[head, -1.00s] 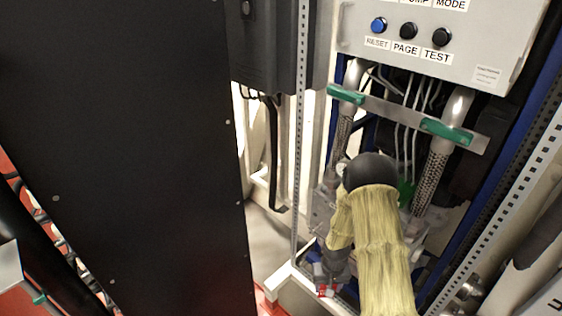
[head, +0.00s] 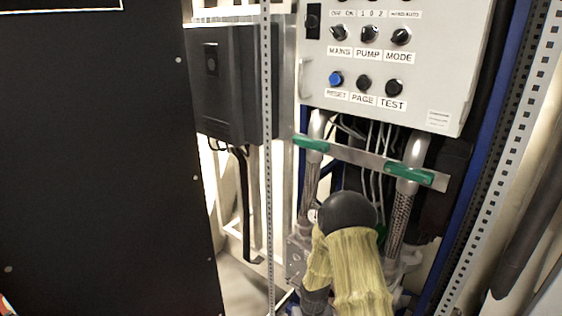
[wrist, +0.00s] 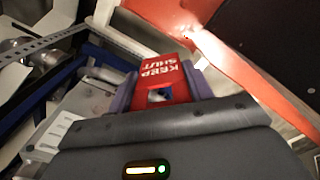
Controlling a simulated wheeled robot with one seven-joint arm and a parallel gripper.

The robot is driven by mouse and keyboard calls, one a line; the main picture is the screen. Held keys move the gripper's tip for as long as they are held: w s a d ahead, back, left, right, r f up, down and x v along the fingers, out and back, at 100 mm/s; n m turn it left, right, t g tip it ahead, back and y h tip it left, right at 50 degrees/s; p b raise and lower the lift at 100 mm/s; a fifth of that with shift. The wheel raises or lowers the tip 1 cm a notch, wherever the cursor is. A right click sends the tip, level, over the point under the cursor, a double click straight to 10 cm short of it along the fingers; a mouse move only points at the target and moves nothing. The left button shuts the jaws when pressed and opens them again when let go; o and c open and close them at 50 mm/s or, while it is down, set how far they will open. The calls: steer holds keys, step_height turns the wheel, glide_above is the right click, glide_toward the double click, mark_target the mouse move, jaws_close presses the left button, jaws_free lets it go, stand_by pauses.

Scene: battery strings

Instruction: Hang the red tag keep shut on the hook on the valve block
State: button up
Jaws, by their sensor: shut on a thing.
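The red tag (wrist: 160,76) with white KEEP SHUT lettering shows in the wrist view, its lettering upside down. My gripper (wrist: 162,92) is shut on it, with a dark finger on either side. The tag has an opening towards my palm, with something blue and white showing in it. In the head view my gripper and the tag are out of frame, and my yellow-sleeved arm covers the lower middle. A grey metal block (head: 296,258) with holes stands left of my arm; I cannot tell whether it is the valve block. I cannot make out the hook.
A grey control panel (head: 390,70) hangs above two braided hoses, with green-handled levers (head: 408,173) across the pipes. A perforated upright (head: 268,150) and a large black panel (head: 95,160) stand left. In the wrist view, a red surface (wrist: 225,55) and blue frame bars lie close to my gripper.

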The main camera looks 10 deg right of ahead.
steer(key=s+f, duration=0.4)
steer(key=f, duration=1.1)
